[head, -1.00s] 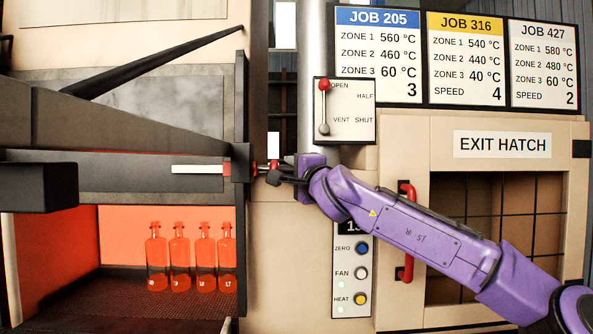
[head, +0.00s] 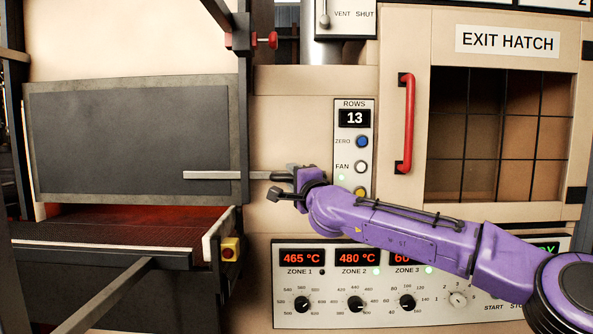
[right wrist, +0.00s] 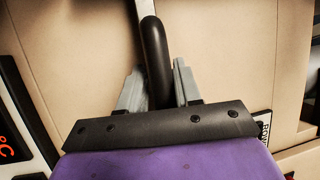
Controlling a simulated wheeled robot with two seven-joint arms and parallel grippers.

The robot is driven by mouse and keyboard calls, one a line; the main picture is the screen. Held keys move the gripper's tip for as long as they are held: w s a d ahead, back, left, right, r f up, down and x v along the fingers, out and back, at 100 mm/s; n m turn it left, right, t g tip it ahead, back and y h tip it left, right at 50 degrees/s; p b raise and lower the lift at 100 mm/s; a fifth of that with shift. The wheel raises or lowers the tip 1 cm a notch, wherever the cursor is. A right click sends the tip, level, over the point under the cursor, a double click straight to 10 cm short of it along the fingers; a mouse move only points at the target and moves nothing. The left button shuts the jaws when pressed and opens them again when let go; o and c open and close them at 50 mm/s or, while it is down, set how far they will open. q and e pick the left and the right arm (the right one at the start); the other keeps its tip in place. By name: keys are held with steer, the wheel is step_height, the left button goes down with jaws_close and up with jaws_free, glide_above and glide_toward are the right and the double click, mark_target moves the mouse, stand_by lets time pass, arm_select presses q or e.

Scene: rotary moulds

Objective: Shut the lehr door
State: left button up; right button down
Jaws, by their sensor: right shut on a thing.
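The lehr door (head: 130,140) is a dark panel in a grey frame at the left of the head view. It hangs low over the oven mouth, with a narrow red-lit gap between its lower edge and the mesh belt (head: 120,228). A pale bar runs right from the door to a black handle (head: 257,176). My right gripper (head: 283,184) is shut on this handle. In the right wrist view the handle (right wrist: 155,60) stands between the two grey fingers. My left gripper is not in view.
A red-knobbed pin (head: 266,40) sits on the post above the handle. The control panel (head: 354,150) and the exit hatch's red handle (head: 405,125) are near my right arm. A yellow box with a red button (head: 230,249) is below the door's right end.

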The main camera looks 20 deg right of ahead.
arm_select(q)
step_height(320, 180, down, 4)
steer(key=b, duration=0.3)
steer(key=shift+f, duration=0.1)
arm_select(e)
step_height(320, 180, down, 6)
steer(key=shift+a+r, duration=0.1)
steer(key=shift+r, duration=0.15)
steer(key=c, duration=1)
jaws_free()
steer(key=shift+s, duration=0.1)
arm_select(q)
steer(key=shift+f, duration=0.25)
arm_select(e)
steer(key=s, duration=0.3)
steer(key=s+f, duration=0.1)
steer(key=s, duration=0.6)
steer(key=shift+s+d+f, duration=0.15)
steer(key=shift+d+f, duration=0.05)
steer(key=shift+f, duration=0.2)
steer(key=shift+d, duration=0.1)
